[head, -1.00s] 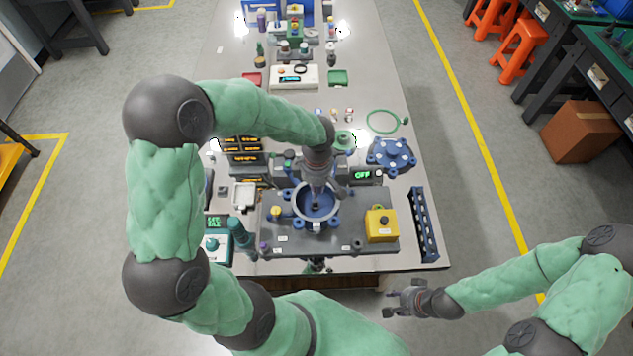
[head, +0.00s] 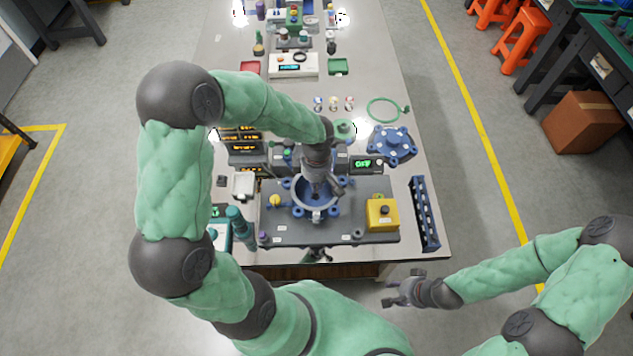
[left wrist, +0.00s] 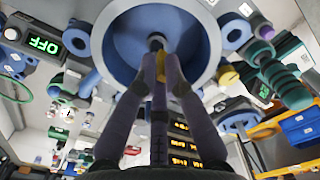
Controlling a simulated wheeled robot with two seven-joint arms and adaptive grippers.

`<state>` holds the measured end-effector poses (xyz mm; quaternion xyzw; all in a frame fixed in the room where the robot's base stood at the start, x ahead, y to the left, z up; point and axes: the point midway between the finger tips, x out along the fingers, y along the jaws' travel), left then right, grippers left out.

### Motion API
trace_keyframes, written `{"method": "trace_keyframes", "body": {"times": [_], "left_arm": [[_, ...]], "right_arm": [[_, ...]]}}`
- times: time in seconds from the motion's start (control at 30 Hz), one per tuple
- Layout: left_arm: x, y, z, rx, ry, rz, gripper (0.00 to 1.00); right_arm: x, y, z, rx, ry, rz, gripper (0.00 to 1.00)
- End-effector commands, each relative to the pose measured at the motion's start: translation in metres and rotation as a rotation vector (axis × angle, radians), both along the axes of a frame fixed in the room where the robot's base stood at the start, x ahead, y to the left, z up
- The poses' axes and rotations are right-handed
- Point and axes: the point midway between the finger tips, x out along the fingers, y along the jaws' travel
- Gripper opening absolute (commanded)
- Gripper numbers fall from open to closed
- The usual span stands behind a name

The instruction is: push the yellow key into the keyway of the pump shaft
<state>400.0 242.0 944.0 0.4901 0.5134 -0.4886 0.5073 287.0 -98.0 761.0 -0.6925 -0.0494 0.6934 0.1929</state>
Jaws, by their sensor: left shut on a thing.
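The blue pump housing (head: 300,205) is a round ring fixed on the dark plate, open at the top. My left gripper (head: 316,190) points down into it. In the left wrist view the blue bowl (left wrist: 110,45) fills the top, and the dark pump shaft end (left wrist: 156,40) shows at its middle. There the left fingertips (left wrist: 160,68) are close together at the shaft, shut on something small. My right gripper (head: 400,289) is open and empty, off the table's front edge.
A yellow knob (head: 275,201) is on the left. A display reading OFF (head: 364,165) and a blue flanged cover (head: 392,145) stand behind.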

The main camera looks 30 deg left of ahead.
Motion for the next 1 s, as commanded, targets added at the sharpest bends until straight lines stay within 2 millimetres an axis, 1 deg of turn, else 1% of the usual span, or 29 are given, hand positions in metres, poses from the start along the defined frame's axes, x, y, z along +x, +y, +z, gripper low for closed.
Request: {"method": "trace_keyframes", "body": {"times": [0.37,0.77,0.8,0.87,0.9,1.0], "left_arm": [[0.0,0.0,0.0,0.0,0.0,0.0,0.0],[0.0,0.0,-0.01,0.0,0.0,0.0,0.0],[0.0,0.0,-0.009,0.0,0.001,-0.001,0.19],[0.0,0.0,-0.008,0.0,0.001,0.0,0.36],[0.0,0.0,-0.008,0.0,0.0,0.0,0.38],[0.0,0.0,-0.008,0.0,0.0,0.0,0.38]], "right_arm": [[0.0,0.0,0.0,0.0,0.0,0.0,0.4],[0.0,0.0,-0.012,0.0,0.0,0.0,0.4],[0.0,0.0,-0.011,0.0,0.0,0.0,0.4],[0.0,0.0,-0.01,0.0,0.0,0.0,0.4],[0.0,0.0,-0.01,0.0,0.0,0.0,0.4],[0.0,0.0,-0.01,0.0,0.0,0.0,0.4]]}}
